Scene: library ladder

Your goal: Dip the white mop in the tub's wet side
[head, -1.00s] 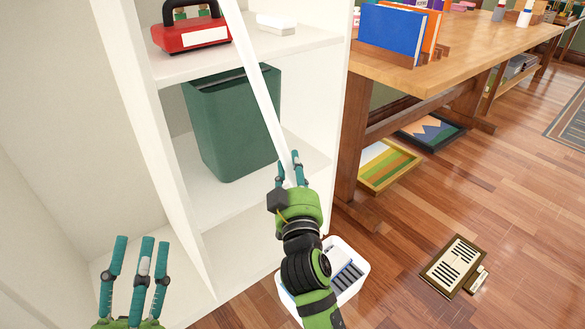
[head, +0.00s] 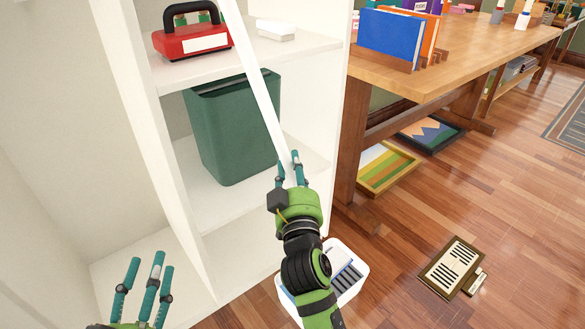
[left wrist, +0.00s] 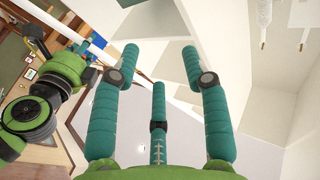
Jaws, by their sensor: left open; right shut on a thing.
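A long white pole (head: 254,75), apparently the white mop's handle, runs from the top edge of the head view down to my right gripper (head: 289,168), which is shut on it. It also shows in the left wrist view (left wrist: 88,44). I cannot make out the mop's head. A white tub (head: 363,269) stands on the floor below my right arm, which hides part of it. Something blue and a grey slotted part show inside. I cannot tell which side is wet. My left gripper (head: 146,272) is open and empty at the lower left, in front of the white shelf unit.
The white shelf unit (head: 215,250) holds a green bin (head: 232,130), a red toolbox (head: 192,40) and a small white box (head: 276,30). A wooden table (head: 440,65) stands at the right, with framed pictures below. A framed plaque (head: 452,266) lies on the otherwise clear floor.

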